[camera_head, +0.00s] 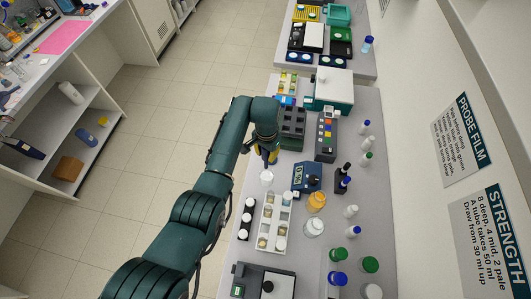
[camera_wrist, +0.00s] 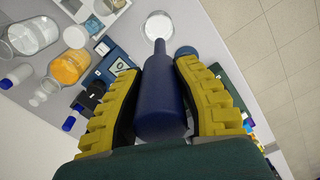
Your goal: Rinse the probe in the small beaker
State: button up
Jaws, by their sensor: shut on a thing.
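My gripper (camera_wrist: 158,100) has yellow ribbed fingers shut on the dark blue probe (camera_wrist: 164,95). The probe's narrow end points away from the wrist, toward a small round beaker (camera_wrist: 158,26) with pale contents. In the wrist view the tip overlaps the beaker's near edge; I cannot tell its height or whether it is inside. In the head view my gripper (camera_head: 272,155) is over the bench's left side, just beyond the small beaker (camera_head: 266,177). The probe is mostly hidden there by my arm.
A blue meter (camera_head: 307,179), an orange flask (camera_head: 316,202) and a clear flask (camera_head: 313,228) stand to the right. A white rack (camera_head: 269,222) and a black vial holder (camera_head: 246,218) are nearer. Dark green block (camera_head: 291,128) lies beyond. Floor is free left of the bench.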

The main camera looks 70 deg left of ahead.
notch_tip(320, 180, down, 3)
jog(key=shift+d+r+b, duration=0.1)
jog(key=shift+b, duration=0.85)
jog(key=shift+w+r, duration=0.1)
jog(key=n, duration=0.3)
jog(key=shift+n+b, duration=0.35)
jog(key=shift+n, duration=0.15)
notch_tip(320, 180, down, 10)
jog(key=b, duration=0.7)
jog(key=shift+b, duration=0.4)
grip_shut()
